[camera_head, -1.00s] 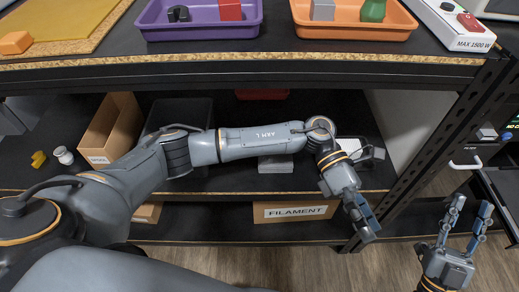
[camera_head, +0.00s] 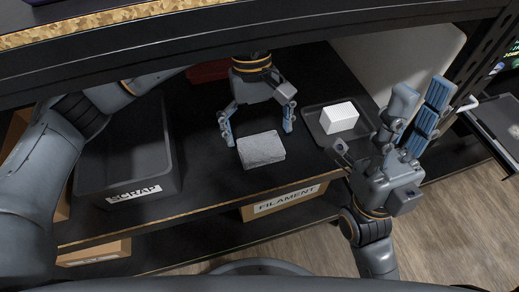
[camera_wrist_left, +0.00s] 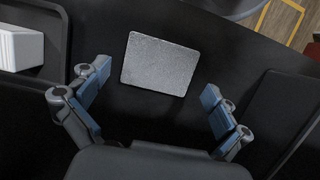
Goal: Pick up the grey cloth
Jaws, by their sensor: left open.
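The grey cloth (camera_head: 261,149) lies as a flat, folded rectangle on the black middle shelf, close to its front edge. It shows whole in the left wrist view (camera_wrist_left: 160,64). My left gripper (camera_head: 258,133) is open and empty, reaching down over the shelf. Its fingers are spread to either side of the cloth's back part, apart from it. In the wrist view my left fingertips (camera_wrist_left: 157,82) stand left and right of the cloth with a gap on each side. My right gripper (camera_head: 421,97) is open and empty, raised in front of the shelf's right side.
A black bin labelled SCRAP (camera_head: 100,185) stands left of the cloth. A dark tray (camera_head: 363,133) with a white block (camera_head: 339,117) is to its right. The upper shelf edge (camera_head: 110,17) hangs above my left arm. A FILAMENT box (camera_head: 286,199) sits below.

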